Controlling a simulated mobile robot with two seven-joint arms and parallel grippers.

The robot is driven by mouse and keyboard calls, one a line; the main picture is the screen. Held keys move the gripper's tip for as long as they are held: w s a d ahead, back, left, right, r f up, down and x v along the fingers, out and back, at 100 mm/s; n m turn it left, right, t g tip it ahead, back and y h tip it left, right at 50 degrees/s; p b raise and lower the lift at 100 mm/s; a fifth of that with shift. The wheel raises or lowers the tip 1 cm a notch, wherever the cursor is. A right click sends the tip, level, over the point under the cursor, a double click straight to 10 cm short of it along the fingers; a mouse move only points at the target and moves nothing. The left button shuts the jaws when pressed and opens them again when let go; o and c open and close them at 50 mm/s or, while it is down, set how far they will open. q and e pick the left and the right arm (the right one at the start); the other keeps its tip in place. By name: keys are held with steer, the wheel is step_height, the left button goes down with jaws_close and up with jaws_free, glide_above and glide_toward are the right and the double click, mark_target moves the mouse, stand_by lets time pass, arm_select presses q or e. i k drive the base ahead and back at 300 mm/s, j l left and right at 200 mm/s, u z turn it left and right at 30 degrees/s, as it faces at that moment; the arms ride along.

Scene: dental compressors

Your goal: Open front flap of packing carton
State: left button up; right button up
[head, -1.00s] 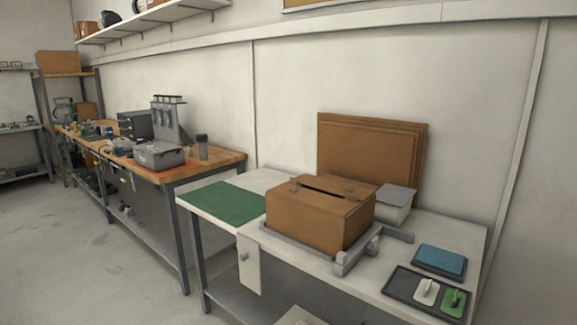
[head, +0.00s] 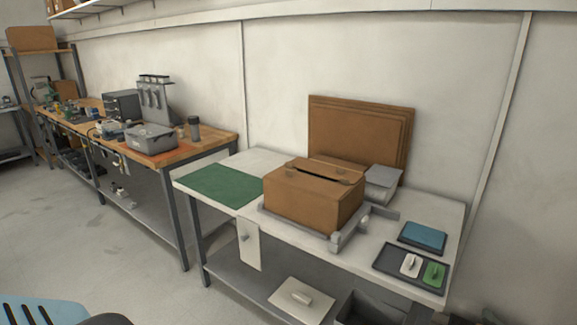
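The packing carton (head: 313,196) is a brown cardboard box in the head view, right of centre on the white table (head: 417,280). Its top flaps look folded down, with a dark slit between them and small pale tabs at the slit's ends. It sits in a grey frame (head: 336,243) that shows along its front and right sides. Neither of my grippers is visible in the head view.
Flat cardboard sheets (head: 361,133) lean on the wall behind. A green mat (head: 220,185) lies left of the carton; a dark tray (head: 411,268) and blue pad (head: 422,236) lie right. A wooden workbench (head: 203,147) stands left.

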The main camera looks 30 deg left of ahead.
mark_target(335, 190)
steer(key=i+j+z, duration=0.1)
steer(key=j, duration=0.3)
steer(key=i+j, duration=0.2)
steer(key=j, duration=0.25)
steer(key=i+j+z, duration=0.15)
steer(key=j, duration=0.3)
steer(key=i+j+z, duration=0.1)
steer(key=j, duration=0.3)
steer(key=i+j, duration=0.1)
steer(key=j, duration=0.35)
steer(key=i+j+z, duration=0.15)
steer(key=j, duration=0.35)
